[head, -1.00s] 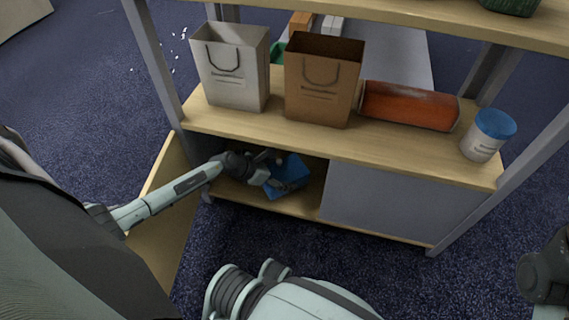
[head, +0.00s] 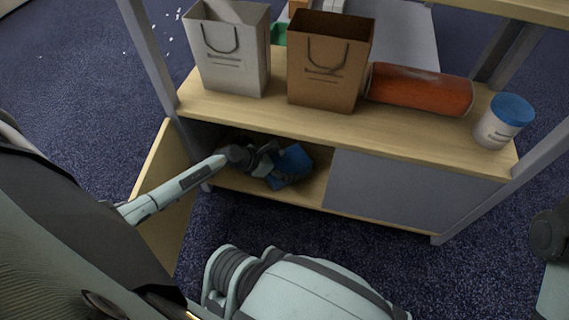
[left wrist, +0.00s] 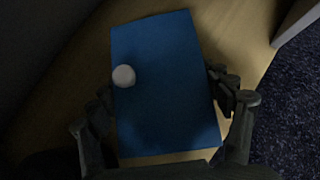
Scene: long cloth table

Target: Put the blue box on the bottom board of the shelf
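The blue box (head: 292,164) is inside the open left bay of the shelf, over the bottom board (head: 311,193). It looks tilted in the head view. In the left wrist view the blue box (left wrist: 165,105) fills the middle, with pale wood around it. My left gripper (head: 268,161) reaches into the bay from the left. Its fingers (left wrist: 162,92) lie along both sides of the box and seem to touch it, though the left finger is dark. Whether the box rests on the board is hard to tell. My right gripper is not in view.
A small white round thing (left wrist: 124,75) shows against the box. A grey panel (head: 405,192) closes the right bay; a wooden panel (head: 166,174) stands at the left. A white bag (head: 232,62), brown bag (head: 325,75), orange-red object (head: 418,89) and blue-lidded tub (head: 503,124) stand above.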

